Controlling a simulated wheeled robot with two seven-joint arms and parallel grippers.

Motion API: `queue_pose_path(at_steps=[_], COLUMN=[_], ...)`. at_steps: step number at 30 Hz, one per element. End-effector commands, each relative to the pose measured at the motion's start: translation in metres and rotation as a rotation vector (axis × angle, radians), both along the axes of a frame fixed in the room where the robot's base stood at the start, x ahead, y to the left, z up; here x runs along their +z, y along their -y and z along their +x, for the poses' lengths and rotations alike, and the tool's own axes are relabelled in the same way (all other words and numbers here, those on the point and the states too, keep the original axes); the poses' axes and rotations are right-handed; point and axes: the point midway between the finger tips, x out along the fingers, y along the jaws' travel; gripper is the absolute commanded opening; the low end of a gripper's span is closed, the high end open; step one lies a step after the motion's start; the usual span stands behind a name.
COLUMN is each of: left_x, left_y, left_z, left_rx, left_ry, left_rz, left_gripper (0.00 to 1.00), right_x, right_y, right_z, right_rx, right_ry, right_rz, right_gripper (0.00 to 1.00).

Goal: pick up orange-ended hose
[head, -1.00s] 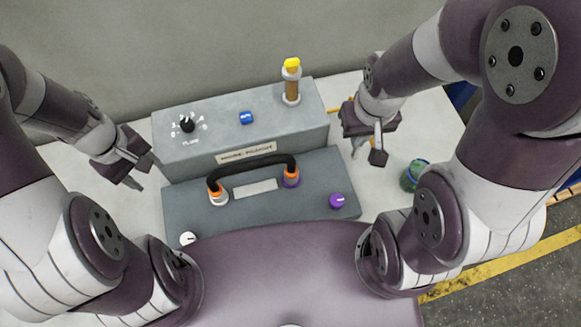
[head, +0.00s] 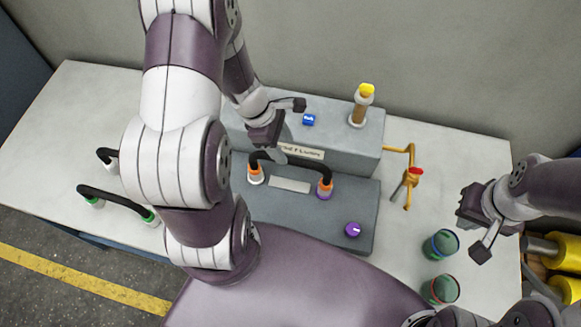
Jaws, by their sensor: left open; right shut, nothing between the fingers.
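The orange-ended hose (head: 284,155) is a black arched tube with orange ends. My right gripper (head: 478,232) is shut and empty over the table's right side, well away from the hose.
A green-ended black hose (head: 118,199) lies at the left, with another dark hose partly hidden by my arm. A purple knob (head: 353,230) sits on the front panel. Two cups (head: 440,244) and an orange pipe with a red valve (head: 412,172) are at the right.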

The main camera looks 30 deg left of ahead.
Motion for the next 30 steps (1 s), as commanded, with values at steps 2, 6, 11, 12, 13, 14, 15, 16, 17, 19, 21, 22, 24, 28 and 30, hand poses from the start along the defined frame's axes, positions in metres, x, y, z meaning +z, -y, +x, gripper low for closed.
queue_pose_path(at_steps=[2, 6, 11, 12, 13, 14, 15, 16, 17, 19, 21, 22, 24, 28, 30], left_x=[-0.009, -0.028, -0.056, -0.06, -0.061, -0.062, -0.063, -0.063, -0.063, -0.063, -0.063, -0.062, -0.062, -0.062, -0.062], left_y=[0.004, 0.008, 0.015, 0.016, 0.017, 0.017, 0.018, 0.017, 0.017, 0.017, 0.017, 0.017, 0.017, 0.017, 0.017], left_z=[0.0, -0.001, 0.001, 0.002, 0.002, 0.002, 0.002, 0.002, 0.002, 0.002, 0.002, 0.002, 0.002, 0.002, 0.002], left_rx=[-0.002, -0.002, -0.003, -0.002, -0.003, -0.003, -0.003, -0.003, -0.003, -0.003, -0.003, -0.003, -0.003, -0.003, -0.003], left_ry=[-0.001, -0.005, -0.002, 0.0, 0.0, 0.0, 0.0, 0.001, 0.001, 0.001, 0.001, 0.001, 0.001, 0.001, 0.001], left_rz=[0.0, 0.0, 0.001, 0.001, 0.002, 0.002, 0.002, 0.002, 0.002, 0.002, 0.002, 0.002, 0.001, 0.001, 0.001], left_gripper=[0.54, 0.54, 0.54, 0.54, 0.54, 0.54, 0.54, 0.54, 0.54, 0.54, 0.34, 0.24, 0.02, 0.0, 0.0], right_x=[-0.001, 0.003, 0.004, 0.004, 0.004, 0.004, 0.004, 0.004, 0.004, 0.004, 0.004, 0.004, 0.004, 0.004, 0.004], right_y=[0.0, 0.0, 0.0, 0.0, 0.0, 0.0, 0.0, 0.0, 0.0, 0.0, 0.0, 0.0, 0.0, 0.0, 0.0], right_z=[0.0, 0.0, 0.0, 0.0, 0.0, 0.0, 0.0, 0.0, 0.0, 0.0, 0.0, 0.0, 0.0, 0.0, 0.0], right_rx=[0.0, 0.0, 0.0, 0.0, 0.0, 0.0, 0.0, 0.0, 0.0, 0.0, 0.0, 0.0, 0.0, 0.0, 0.0], right_ry=[0.0, 0.0, 0.0, 0.0, 0.0, 0.0, 0.0, 0.0, 0.0, 0.0, 0.0, 0.0, 0.0, 0.0, 0.0], right_rz=[0.0, 0.0, 0.0, 0.0, 0.0, 0.0, 0.0, 0.0, 0.0, 0.0, 0.0, 0.0, 0.0, 0.0, 0.0], right_gripper=[0.0, 0.0, 0.0, 0.0, 0.0, 0.0, 0.0, 0.0, 0.0, 0.0, 0.0, 0.0, 0.0, 0.0, 0.0])
